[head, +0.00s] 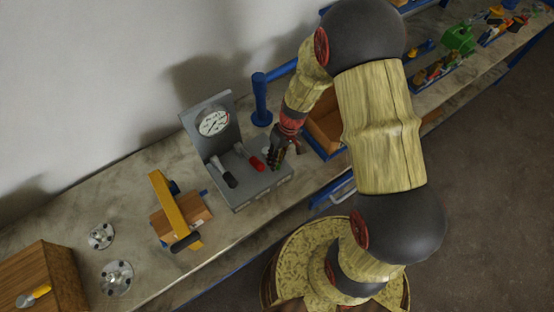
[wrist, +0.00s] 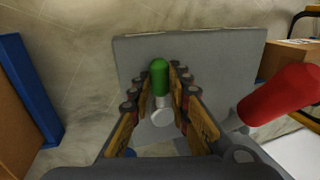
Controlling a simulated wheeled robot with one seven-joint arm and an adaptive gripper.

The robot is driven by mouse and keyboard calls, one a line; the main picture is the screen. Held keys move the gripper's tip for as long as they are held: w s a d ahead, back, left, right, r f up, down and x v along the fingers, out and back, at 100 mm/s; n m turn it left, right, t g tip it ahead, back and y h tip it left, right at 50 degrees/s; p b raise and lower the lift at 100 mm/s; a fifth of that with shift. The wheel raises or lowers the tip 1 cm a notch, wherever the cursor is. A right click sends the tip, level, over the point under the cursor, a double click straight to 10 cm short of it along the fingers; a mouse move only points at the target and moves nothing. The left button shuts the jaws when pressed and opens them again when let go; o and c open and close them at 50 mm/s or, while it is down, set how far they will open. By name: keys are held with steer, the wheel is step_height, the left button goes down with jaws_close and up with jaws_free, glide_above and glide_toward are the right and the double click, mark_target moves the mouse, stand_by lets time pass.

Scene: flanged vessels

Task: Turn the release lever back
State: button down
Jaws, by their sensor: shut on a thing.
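A grey lever unit (head: 258,195) with an upright back plate and a round gauge (head: 213,122) stands on the bench. It carries a black-handled lever (head: 222,173), a red-handled lever (head: 250,158) and a green-handled lever (wrist: 159,78). My gripper (head: 275,158) is over the right end of the unit. In the wrist view its fingers (wrist: 160,82) are shut on the green lever, one on each side of the handle. The red lever (wrist: 282,94) is just right of the fingers. The green handle is hidden by my gripper in the head view.
A blue post (head: 261,100) rises behind the unit. A wooden bin (head: 325,125) is on the right.

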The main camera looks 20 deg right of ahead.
stand_by(0.3)
steer(key=c, duration=1.7)
jaws_free()
steer(key=shift+c, duration=0.2)
steer(key=shift+o, duration=0.4)
steer(key=v, duration=1.2)
